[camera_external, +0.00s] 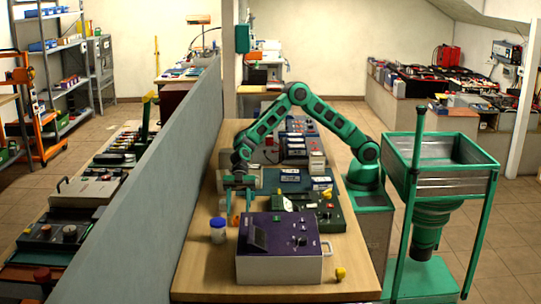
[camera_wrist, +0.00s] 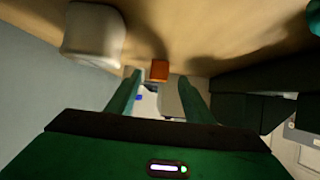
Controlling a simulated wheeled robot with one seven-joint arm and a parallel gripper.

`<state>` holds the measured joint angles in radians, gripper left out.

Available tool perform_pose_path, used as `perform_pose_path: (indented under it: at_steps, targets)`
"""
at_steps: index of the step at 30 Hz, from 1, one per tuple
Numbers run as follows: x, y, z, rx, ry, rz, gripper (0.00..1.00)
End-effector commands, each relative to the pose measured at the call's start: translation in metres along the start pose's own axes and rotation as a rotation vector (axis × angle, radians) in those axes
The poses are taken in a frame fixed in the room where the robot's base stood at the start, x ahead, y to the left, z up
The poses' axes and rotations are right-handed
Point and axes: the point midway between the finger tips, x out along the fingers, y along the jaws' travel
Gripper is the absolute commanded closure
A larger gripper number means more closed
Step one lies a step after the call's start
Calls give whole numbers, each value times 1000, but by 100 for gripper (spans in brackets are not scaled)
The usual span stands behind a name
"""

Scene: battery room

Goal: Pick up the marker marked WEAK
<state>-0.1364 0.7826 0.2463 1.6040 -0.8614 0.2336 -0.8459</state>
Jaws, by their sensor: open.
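My gripper (camera_external: 238,214) is open and points down over the left part of the wooden bench, behind the purple box. In the wrist view its two green fingers (camera_wrist: 160,80) stand apart with nothing clamped between them. A small orange-brown block (camera_wrist: 159,70) shows just beyond the fingertips. A beige-grey piece (camera_wrist: 172,101) and a white piece with a blue mark (camera_wrist: 147,104) show in the gap between the fingers. I cannot read WEAK on anything, so I cannot tell which piece is that marker.
A white jar with a blue lid (camera_external: 218,231) stands close to my gripper; a pale rounded object (camera_wrist: 92,36) is at upper left in the wrist view. The purple box (camera_external: 280,262) is in front. A grey partition (camera_external: 150,200) runs along the left. Bare wood (camera_external: 205,275) lies at front left.

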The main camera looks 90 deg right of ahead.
Motion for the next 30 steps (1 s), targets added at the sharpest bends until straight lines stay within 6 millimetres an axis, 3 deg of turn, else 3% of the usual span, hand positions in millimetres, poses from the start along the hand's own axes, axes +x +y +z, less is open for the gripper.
perform_pose_path:
  at_steps: [12, 20, 26, 30]
  targets:
    - [47, 3, -8, -1, 1, -1, 53]
    - [50, 4, -8, 0, 0, 1, 53]
    - [50, 4, -8, 0, 0, 0, 96]
    - [50, 4, -8, 0, 1, 0, 97]
